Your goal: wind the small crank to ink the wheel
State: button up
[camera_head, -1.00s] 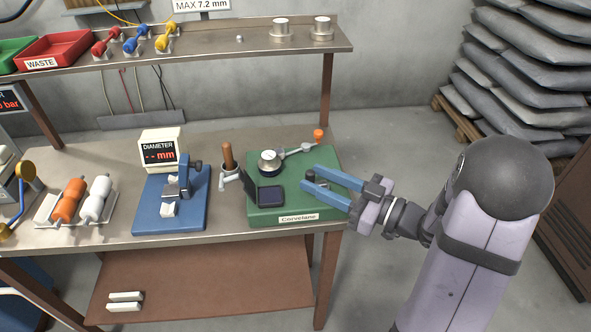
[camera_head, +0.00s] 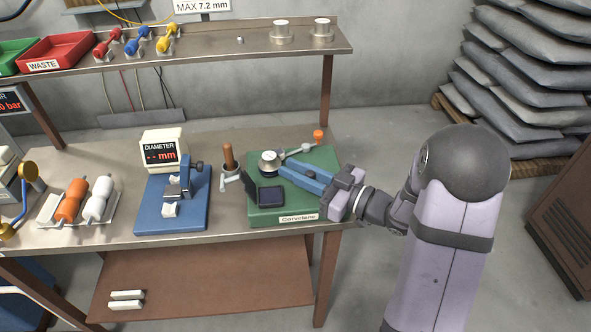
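A green device (camera_head: 262,216) labelled "Corvelane" stands at the right end of the bench. On it are a round metal-topped wheel (camera_head: 268,160), a crank arm with an orange knob (camera_head: 318,136), a dark blue pad (camera_head: 271,195) and an upright dark flap (camera_head: 250,184). My gripper (camera_head: 282,170) is over the device from the right. Its blue fingers point left, with their tips beside the wheel; contact cannot be told. The fingers look close together, but their gap is not clear. The small dark-topped post seen earlier between the fingers is hidden now.
Left of the device are a wooden-handled tool in a holder (camera_head: 228,160), a blue diameter gauge (camera_head: 190,220), and orange (camera_head: 72,199) and white (camera_head: 97,200) spools on a rack. A shelf (camera_head: 215,48) runs above the bench's back.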

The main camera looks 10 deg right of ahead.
grip_shut()
jog(key=shift+s, duration=0.1)
jog(key=n+g+y, duration=0.1)
jog(key=g, duration=0.1)
jog(key=s+n+g+y, duration=0.1)
jog(key=s+n+g+y+p, duration=0.1)
jog(key=n+g, duration=0.1)
jog(key=shift+a+g, duration=0.1)
jog(key=shift+g, duration=0.2)
jog(key=s+n+g, duration=0.1)
jog(key=g, duration=0.1)
jog(key=n+g, duration=0.2)
jog(key=s+n+g+y, duration=0.1)
jog(key=g, duration=0.2)
jog(key=shift+s+d+n+p, duration=0.25)
jog(key=shift+s+n+p, duration=0.1)
jog(key=shift+n, duration=0.05)
jog(key=g+p, duration=0.1)
jog(key=n+g+p, duration=0.1)
jog(key=s+n+g+p, duration=0.1)
jog(key=shift+s+d+r+g+h+p, duration=0.1)
jog(key=shift+d+r+g+h+p, duration=0.2)
jog(key=shift+d+g, duration=0.1)
jog(key=p, duration=0.1)
jog(key=n+g+p, duration=0.1)
jog(key=shift+s+d+f+h+p, duration=0.15)
jog(key=shift+s+h+p, duration=0.1)
jog(key=shift+h+p, duration=0.05)
jog(key=shift+f+g, duration=0.1)
jog(key=shift+g, duration=0.3)
